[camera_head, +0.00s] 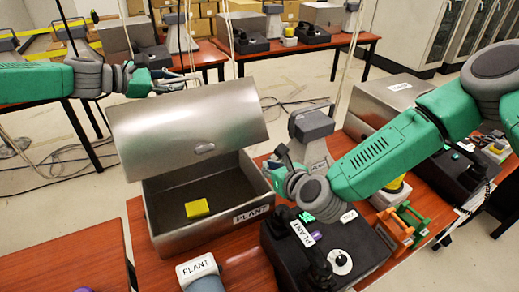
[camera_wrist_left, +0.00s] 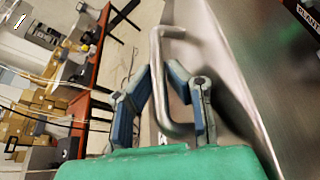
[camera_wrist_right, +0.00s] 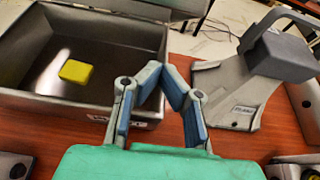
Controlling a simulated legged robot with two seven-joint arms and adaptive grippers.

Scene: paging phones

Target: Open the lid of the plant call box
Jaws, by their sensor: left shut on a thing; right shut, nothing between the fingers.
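The plant call box (camera_head: 190,238) is a grey metal box with a PLANT label on its front, on the wooden table. Its lid (camera_head: 185,125) stands raised, tilted up at the back, and the inside is exposed. A yellow block (camera_head: 197,208) lies inside; it also shows in the right wrist view (camera_wrist_right: 75,72). My left gripper (camera_head: 182,82) is at the lid's far upper edge, shut on the lid's metal handle (camera_wrist_left: 158,85) in the left wrist view. My right gripper (camera_wrist_right: 168,72) is shut and empty, just right of the box and above the table.
A black phone unit (camera_head: 325,255) labelled PLANT stands right of the box. A grey stand (camera_head: 312,140) is behind my right gripper. A small PLANT sign block (camera_head: 198,268) sits in front of the box. More phones and metal boxes stand on tables behind.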

